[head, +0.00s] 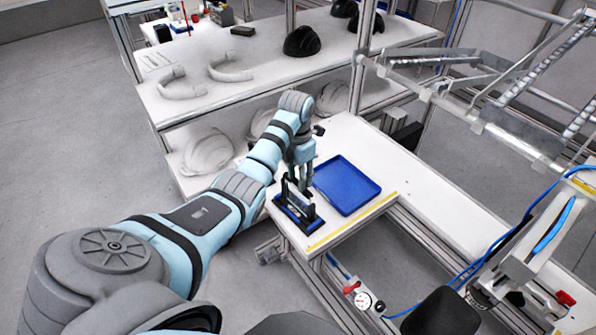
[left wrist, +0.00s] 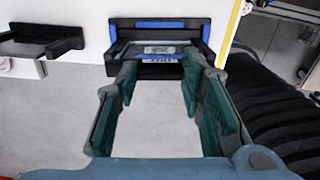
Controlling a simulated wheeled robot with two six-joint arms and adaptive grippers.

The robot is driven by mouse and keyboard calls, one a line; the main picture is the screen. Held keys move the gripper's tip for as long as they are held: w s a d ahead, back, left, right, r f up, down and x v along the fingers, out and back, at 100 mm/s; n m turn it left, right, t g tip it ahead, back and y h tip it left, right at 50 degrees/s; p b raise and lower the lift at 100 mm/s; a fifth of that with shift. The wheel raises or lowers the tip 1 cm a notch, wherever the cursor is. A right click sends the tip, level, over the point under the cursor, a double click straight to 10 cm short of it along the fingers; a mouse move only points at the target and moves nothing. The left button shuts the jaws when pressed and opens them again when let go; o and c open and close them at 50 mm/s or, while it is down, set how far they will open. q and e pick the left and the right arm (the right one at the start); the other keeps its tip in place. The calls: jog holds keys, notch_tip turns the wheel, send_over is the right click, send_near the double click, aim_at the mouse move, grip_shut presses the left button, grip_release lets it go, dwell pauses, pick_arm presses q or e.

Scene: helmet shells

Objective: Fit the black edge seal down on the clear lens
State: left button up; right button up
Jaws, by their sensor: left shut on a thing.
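My left gripper (head: 299,190) reaches down over a blue-and-black holder (head: 290,221) near the table corner. In the left wrist view my gripper (left wrist: 159,68) has its green-padded fingers apart, with their tips on both ends of a dark bar-like piece (left wrist: 160,48), which I take to be the black edge seal. The holder, with blue end posts, also shows there (left wrist: 158,24), right behind the tips. I cannot make out the clear lens separately, nor whether the seal touches it. My right gripper is not in view.
An empty blue tray (head: 346,186) lies beside the holder. Yellow tape (head: 352,222) marks the table's front edge. A shelf rack behind holds white helmet shells (head: 208,152) and black ones (head: 302,41). A metal frame stands at the right. The white table to the right is clear.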

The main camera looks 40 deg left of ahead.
pick_arm(q)
jog(key=shift+f+b, duration=0.7)
jog(key=shift+f, duration=0.1)
jog(key=o, duration=1.2)
jog(key=shift+r, duration=0.1)
